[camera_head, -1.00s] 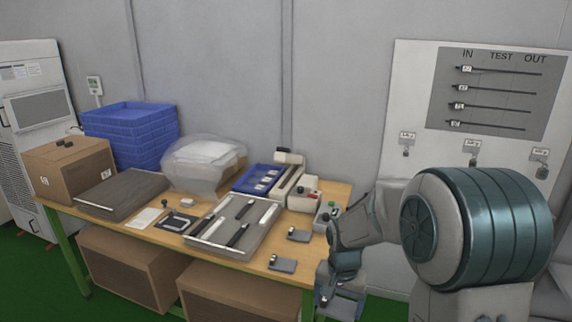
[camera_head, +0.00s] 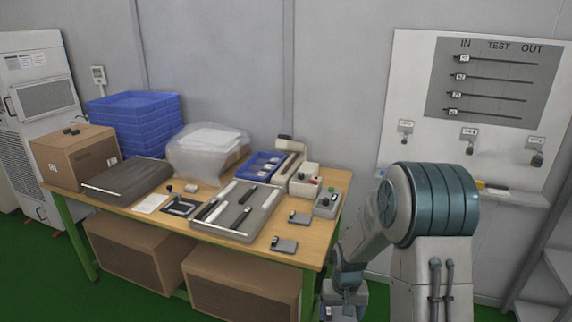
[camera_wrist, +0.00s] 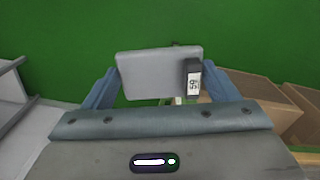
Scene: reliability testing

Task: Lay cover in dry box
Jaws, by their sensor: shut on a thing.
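My gripper (camera_wrist: 160,82) shows in the wrist view with its two blue fingers at either side of a flat grey plate, the likely cover (camera_wrist: 150,75). It is shut on this plate, which carries a small black piece with a white number label at its right end. Green floor lies below the plate. In the head view my gripper (camera_head: 344,290) is low, right of the table's front corner, and the plate is partly cut off by the lower edge. Two similar grey plates (camera_head: 285,245) lie on the table. I cannot tell for certain which container is the dry box.
The wooden table (camera_head: 262,257) holds a grey tray with bars (camera_head: 240,222), a dark flat case (camera_head: 125,183), a cardboard box (camera_head: 72,158), blue crates (camera_head: 135,120) and a clear bag (camera_head: 205,150). A white cabinet (camera_head: 40,90) stands far left. Cardboard boxes sit under the table.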

